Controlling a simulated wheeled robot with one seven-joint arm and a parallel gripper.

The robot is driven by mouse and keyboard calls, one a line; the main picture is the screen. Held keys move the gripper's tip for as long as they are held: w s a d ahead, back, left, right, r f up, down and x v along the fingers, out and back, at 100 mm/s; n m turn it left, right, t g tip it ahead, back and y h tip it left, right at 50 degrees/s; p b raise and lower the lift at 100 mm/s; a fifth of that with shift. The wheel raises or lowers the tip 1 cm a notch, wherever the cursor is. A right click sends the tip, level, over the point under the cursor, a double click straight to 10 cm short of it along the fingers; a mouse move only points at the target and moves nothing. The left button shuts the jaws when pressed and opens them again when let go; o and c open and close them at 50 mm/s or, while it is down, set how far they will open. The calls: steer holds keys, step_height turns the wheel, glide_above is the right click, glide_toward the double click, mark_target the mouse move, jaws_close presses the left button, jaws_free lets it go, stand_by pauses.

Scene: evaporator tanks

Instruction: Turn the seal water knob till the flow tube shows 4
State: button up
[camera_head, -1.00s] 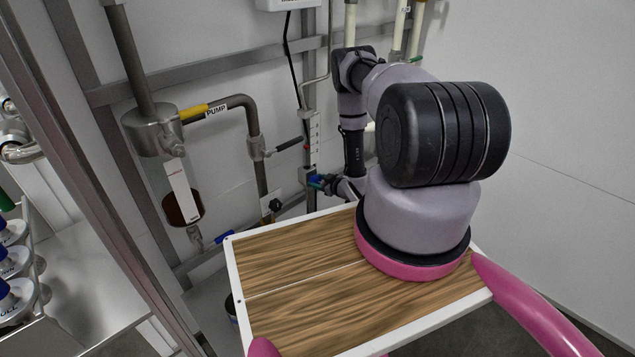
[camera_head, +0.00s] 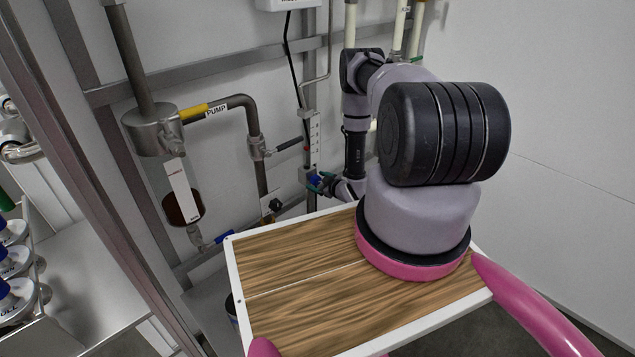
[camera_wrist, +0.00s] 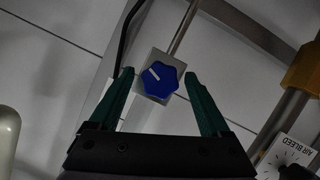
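The seal water knob (camera_wrist: 159,80) is blue with a white pointer mark, on a pale square block in the wrist view. The pointer is directed to the upper left of that picture. My gripper (camera_wrist: 159,73) is open, with one green finger on each side of the knob and visible gaps to it. In the head view my gripper (camera_head: 326,181) is beside the small blue knob (camera_head: 313,180). The flow tube (camera_head: 315,140) is a narrow upright scale above the knob, with a red spot at its left edge. Its reading is too small to tell.
A pipe labelled PUMP (camera_head: 215,108) and a valve handle (camera_head: 289,145) are left of the tube. A dial labelled AIR BLEED (camera_wrist: 291,160) is at lower right in the wrist view. A grey rail (camera_head: 200,78) crosses the wall behind.

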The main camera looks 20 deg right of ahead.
steer(key=shift+s, duration=0.1)
steer(key=v, duration=1)
steer(key=shift+s+r, duration=0.15)
steer(key=shift+s, duration=0.1)
steer(key=shift+d, duration=0.1)
